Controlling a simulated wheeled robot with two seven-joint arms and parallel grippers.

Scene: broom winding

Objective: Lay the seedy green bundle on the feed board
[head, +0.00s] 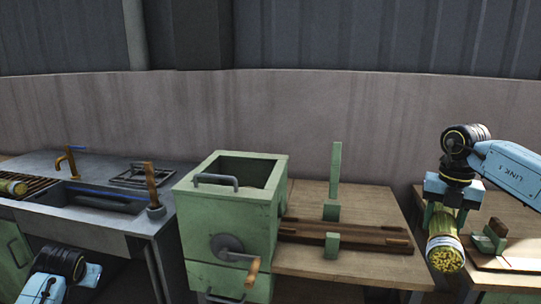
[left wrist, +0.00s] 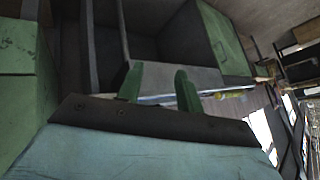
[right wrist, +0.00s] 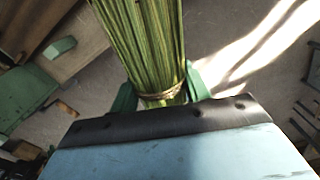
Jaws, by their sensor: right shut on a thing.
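My right gripper (head: 446,213) is shut on a green bundle (head: 445,254) and holds it up at the right, with its pale, seedy-looking end facing the camera. In the right wrist view the bundle's green stalks (right wrist: 150,45) lie between the green fingers, with a tie around them near the gripper. A brown wooden board (head: 345,240), which looks like the feed board, lies on the wooden table to the left of the bundle; nothing rests along it. My left gripper (left wrist: 158,85) has its fingers apart and empty in the left wrist view; its fingertips are hidden in the head view.
A green crank machine (head: 230,215) stands left of the board. Green uprights (head: 335,175) rise beside the board. Another bundle (head: 14,187) lies on a rack by the sink (head: 95,198). A smaller board with a block (head: 490,240) is at the far right. A gap separates the tables.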

